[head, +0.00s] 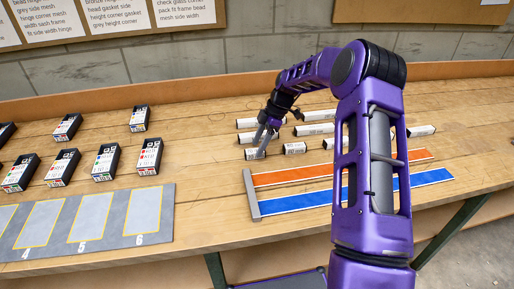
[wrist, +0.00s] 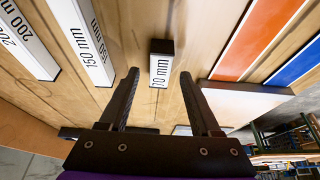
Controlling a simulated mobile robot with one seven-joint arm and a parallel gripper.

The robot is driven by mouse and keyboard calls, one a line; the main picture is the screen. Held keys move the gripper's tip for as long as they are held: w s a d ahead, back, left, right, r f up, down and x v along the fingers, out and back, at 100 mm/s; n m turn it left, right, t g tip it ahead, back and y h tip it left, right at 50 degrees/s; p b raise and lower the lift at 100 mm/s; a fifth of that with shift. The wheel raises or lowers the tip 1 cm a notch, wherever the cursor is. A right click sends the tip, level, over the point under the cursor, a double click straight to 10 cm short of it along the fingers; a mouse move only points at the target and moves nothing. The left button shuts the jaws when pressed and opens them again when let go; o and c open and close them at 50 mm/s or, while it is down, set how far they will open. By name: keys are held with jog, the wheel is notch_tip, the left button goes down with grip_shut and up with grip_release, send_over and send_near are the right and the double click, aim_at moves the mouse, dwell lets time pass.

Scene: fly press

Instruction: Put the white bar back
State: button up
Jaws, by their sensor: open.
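Several white bars with black ends and printed lengths lie on the wooden bench. In the wrist view a short white bar marked 70 mm (wrist: 160,70) lies ahead of my gripper (wrist: 160,95), about in line with the gap between its fingers. My gripper is open and nothing is held. In the head view my gripper (head: 266,139) is low over the left end of the group of bars, near a bar (head: 254,154) beside the grey stop. Which bar the task means cannot be told. Bars marked 150 mm (wrist: 88,45) and 200 mm (wrist: 22,40) show at left.
An orange strip (head: 340,170) and a blue strip (head: 300,200) run right from a grey stop (head: 251,194). A grey mat (head: 110,238) with numbered fields lies at left front. Several dark boxes (head: 149,157) stand behind it. My arm hides part of the bars and strips.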

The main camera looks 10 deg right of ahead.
jog(key=v, duration=1)
